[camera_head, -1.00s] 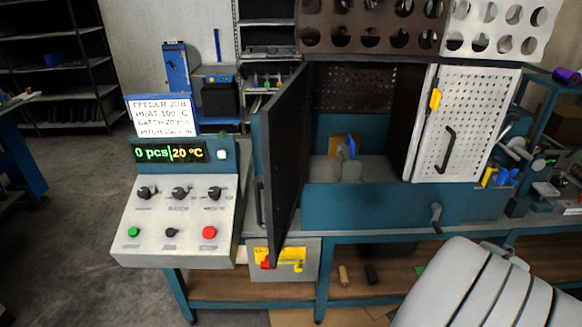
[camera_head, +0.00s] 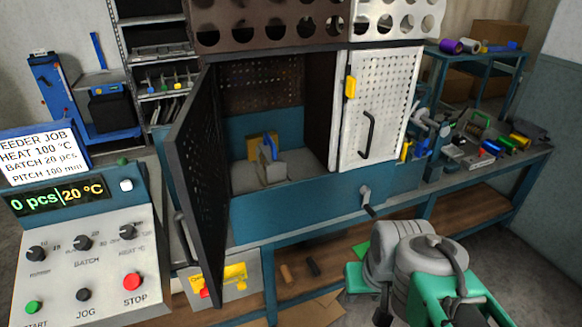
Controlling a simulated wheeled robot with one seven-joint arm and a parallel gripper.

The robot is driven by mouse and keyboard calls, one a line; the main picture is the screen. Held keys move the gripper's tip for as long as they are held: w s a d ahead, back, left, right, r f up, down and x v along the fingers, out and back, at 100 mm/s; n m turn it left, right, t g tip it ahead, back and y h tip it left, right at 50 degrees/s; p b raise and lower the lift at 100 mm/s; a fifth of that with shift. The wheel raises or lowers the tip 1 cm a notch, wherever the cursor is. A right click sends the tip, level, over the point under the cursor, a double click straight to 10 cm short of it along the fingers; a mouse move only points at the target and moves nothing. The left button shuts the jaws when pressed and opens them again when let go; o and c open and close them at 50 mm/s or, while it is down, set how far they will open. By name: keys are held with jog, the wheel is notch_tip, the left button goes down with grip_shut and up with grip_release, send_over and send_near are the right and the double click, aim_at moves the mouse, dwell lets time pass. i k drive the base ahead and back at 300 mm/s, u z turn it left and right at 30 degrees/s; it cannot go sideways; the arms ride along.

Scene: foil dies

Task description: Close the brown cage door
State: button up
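The brown cage door (camera_head: 203,190) is a dark, perforated panel that stands swung open toward me on the left side of the cage opening. It is seen nearly edge-on, with a handle (camera_head: 184,238) on its left, outward face. The brown cage (camera_head: 268,28) has a brown top panel with round holes. Its opening is uncovered, and a grey fixture with a blue part (camera_head: 268,150) stands inside. My arm, with grey and green parts, shows at the lower right, away from the door. No gripper fingers can be made out there.
A white perforated door (camera_head: 378,105) is shut right of the opening. A crank (camera_head: 367,200) juts from the teal front. A control panel (camera_head: 85,250) stands close left of the open door. A grey box with a yellow label (camera_head: 222,288) sits below the door.

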aim_at(216, 228)
jog(key=z, duration=1.4)
jog(key=k, duration=1.25)
jog(key=u, duration=1.55)
jog(key=i, duration=0.5)
jog(key=u, duration=1.6)
jog(key=i, duration=0.2)
jog(key=u, duration=0.45)
